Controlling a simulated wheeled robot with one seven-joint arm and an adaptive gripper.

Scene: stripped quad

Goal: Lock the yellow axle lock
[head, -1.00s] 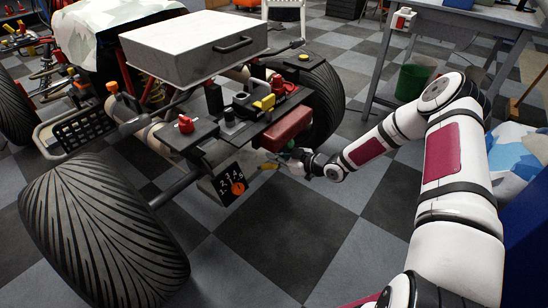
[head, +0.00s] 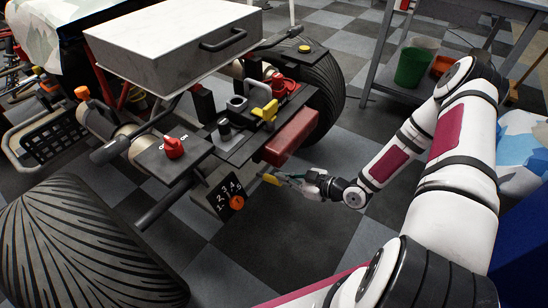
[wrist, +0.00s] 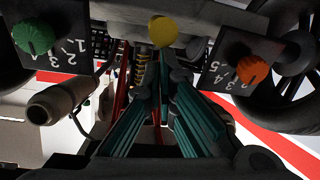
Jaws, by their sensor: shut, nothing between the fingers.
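A yellow knob (wrist: 162,31), which looks like the axle lock, faces me at the top middle of the wrist view. In the head view it is a small yellow piece (head: 271,179) low at the vehicle's end, beside the orange dial. My gripper (head: 286,178) is just right of it in the head view. Its teal fingers (wrist: 165,80) are shut and empty, with their tips below the knob in the wrist view. I cannot tell whether they touch it. A yellow lever (head: 265,112) also stands on the deck above.
An orange dial (wrist: 252,69) and a green dial (wrist: 34,37) on numbered plates flank the yellow knob. A red block (head: 292,137) juts out above my gripper. Large tires (head: 75,245) stand either side. Checkered floor (head: 270,235) is open below.

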